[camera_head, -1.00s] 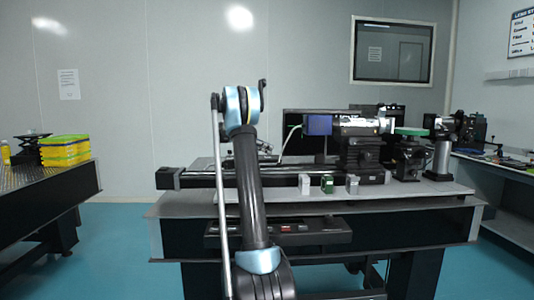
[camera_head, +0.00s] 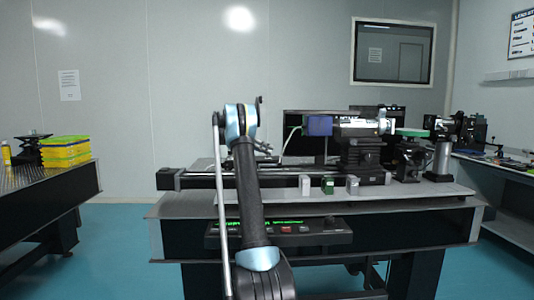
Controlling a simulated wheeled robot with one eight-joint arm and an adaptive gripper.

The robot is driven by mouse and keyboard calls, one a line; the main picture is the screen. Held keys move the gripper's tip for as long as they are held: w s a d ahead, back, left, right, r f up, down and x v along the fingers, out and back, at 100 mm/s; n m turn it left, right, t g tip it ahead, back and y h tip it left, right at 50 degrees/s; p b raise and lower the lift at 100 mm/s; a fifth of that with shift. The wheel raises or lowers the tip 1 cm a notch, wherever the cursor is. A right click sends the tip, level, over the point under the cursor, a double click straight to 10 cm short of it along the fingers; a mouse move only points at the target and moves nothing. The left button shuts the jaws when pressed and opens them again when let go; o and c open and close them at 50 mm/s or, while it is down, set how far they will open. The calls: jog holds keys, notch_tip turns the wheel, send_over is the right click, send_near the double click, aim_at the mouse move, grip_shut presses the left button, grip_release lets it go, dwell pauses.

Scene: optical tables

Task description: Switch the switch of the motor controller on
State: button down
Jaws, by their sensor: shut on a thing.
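The motor controller (camera_head: 309,240) is a long black box below the front edge of the middle optical table. Green lit text and a red button show on its front, with a dark round part at the right end. My arm stands in front of the controller and hides part of its left half. I cannot make out the switch.
The middle optical table (camera_head: 420,188) carries a long black rail, a blue box (camera_head: 319,125), optical mounts and small blocks near its front edge. Yellow-green boxes (camera_head: 65,151) stand on the left table. A bench stands at the right. Blue floor is free between the left and middle tables.

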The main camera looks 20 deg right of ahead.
jog(key=shift+w, duration=0.1)
dwell(0.3)
jog(key=c, duration=1.7)
grip_release()
jog(key=shift+d, duration=0.1)
jog(key=v, duration=0.7)
jog(key=shift+w+a, duration=0.15)
jog(key=shift+a, duration=0.1)
